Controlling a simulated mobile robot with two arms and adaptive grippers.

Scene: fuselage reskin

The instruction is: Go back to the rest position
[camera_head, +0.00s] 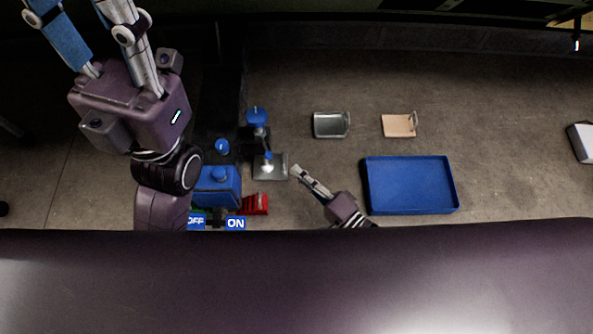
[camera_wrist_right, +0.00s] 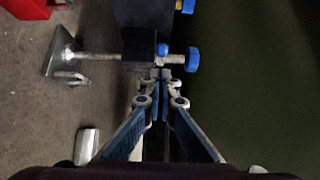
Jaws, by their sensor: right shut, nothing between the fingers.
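My right gripper (camera_head: 300,172) shows in the head view just right of a grey metal plate, pointing up and left. In the right wrist view its fingertips (camera_wrist_right: 161,75) are together and hold nothing. They are close to a stand with blue knobs (camera_wrist_right: 192,60); I cannot tell whether they touch it. My left gripper (camera_head: 85,12) is large at the upper left of the head view. Its two fingers are spread apart, and the tips are cut off by the top edge.
A post with a blue top (camera_head: 257,116) stands near the metal plate (camera_head: 278,172). A blue container (camera_head: 225,188), a red item (camera_head: 260,203), a metal tray (camera_head: 331,124), a beige tray (camera_head: 398,126) and a blue tray (camera_head: 410,185) surround it. A large dark curved surface (camera_head: 300,280) fills the bottom.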

